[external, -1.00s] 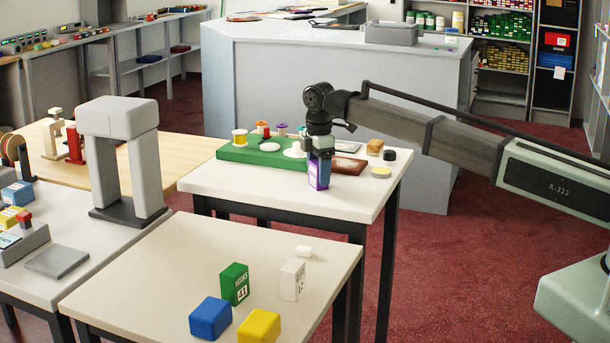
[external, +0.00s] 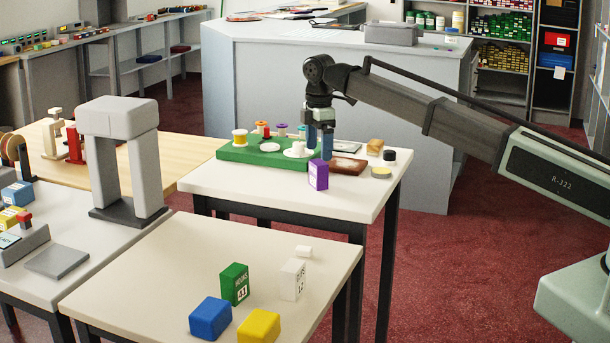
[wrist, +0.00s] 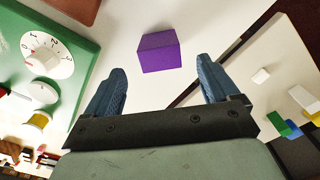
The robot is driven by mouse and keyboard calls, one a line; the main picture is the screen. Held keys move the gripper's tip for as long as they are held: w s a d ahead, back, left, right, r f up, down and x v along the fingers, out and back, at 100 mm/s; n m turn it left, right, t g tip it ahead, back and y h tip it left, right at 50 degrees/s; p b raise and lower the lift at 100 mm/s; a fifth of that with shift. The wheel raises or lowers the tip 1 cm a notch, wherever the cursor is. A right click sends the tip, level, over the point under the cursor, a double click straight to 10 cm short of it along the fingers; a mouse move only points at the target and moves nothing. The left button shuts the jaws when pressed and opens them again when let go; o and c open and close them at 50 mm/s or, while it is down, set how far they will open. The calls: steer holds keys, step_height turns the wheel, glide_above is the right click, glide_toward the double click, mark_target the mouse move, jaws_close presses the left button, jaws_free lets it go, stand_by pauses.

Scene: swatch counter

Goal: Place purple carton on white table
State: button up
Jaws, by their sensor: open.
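The purple carton (external: 318,175) stands upright on the white table (external: 350,204), near the middle of its top. In the wrist view the carton (wrist: 158,52) shows from above, ahead of the fingers and clear of them. My gripper (external: 320,152) is open and empty, above and just behind the carton in the external view. Its two blue fingertips are spread apart in the wrist view (wrist: 160,80).
A green board (external: 255,155) with spools and a dial stands left of the carton. A brown tray (external: 348,165) and small round items lie to its right. A nearer table (external: 200,255) holds green, white, blue and yellow boxes. The white table's front is clear.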

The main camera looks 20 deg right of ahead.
mark_target(319, 162)
steer(key=shift+r, duration=2.55)
